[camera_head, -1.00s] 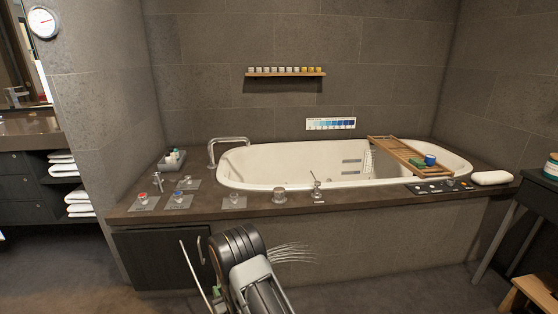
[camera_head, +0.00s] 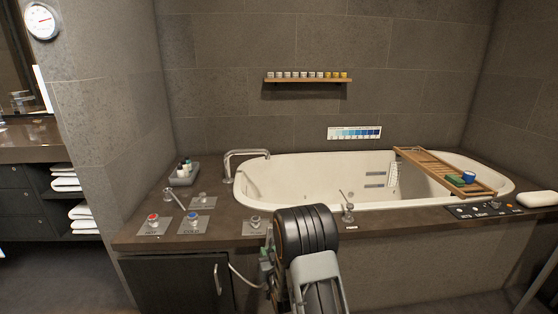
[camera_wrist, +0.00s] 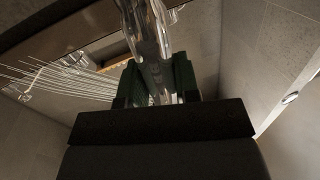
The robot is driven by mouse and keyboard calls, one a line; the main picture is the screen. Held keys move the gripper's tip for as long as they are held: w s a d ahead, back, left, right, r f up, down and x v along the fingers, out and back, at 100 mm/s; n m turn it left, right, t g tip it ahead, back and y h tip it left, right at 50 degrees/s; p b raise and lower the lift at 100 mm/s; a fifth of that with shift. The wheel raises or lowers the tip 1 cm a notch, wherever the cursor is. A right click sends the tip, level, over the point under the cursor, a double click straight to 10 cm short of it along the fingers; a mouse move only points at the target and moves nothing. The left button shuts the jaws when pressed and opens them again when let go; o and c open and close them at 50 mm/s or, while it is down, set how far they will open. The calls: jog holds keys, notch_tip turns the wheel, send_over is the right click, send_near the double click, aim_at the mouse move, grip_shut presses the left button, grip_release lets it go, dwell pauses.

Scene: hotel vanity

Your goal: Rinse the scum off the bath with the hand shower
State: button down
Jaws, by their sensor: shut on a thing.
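The white bath (camera_head: 250,203) is set into a dark stone deck beyond my arm. I cannot make out clear scum on its visible inside. My gripper (camera_wrist: 158,85), with dark green fingers, is shut on the chrome hand shower (camera_wrist: 150,45) in the wrist view. Fine water jets (camera_wrist: 70,80) stream to the left there. In the head view my gripper (camera_head: 266,262) is low in front of the deck's front face, mostly hidden by my arm, and the shower head is not visible there. A pale hose (camera_head: 243,276) runs from the cabinet side towards my gripper.
Hot (camera_head: 153,221) and cold (camera_head: 194,220) taps and a spout (camera_head: 228,168) stand on the left deck. A chrome lever (camera_head: 347,207) stands at the front rim. A wooden bath tray (camera_head: 430,163) spans the right end. A bottle caddy (camera_head: 184,175) sits back left.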

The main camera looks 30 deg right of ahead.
jog(key=w+d+r+m+g+h, duration=0.1)
jog(key=w+d+r+m+h, duration=0.1)
jog(key=d+r, duration=0.8)
jog(key=w+d+r+m+g+h, duration=0.1)
jog(key=d+r+h, duration=0.3)
jog(key=d+r, duration=0.6)
jog(key=w+d+m, duration=0.1)
jog(key=d, duration=0.1)
jog(key=shift+w+d, duration=0.3)
jog(key=shift+d, duration=0.1)
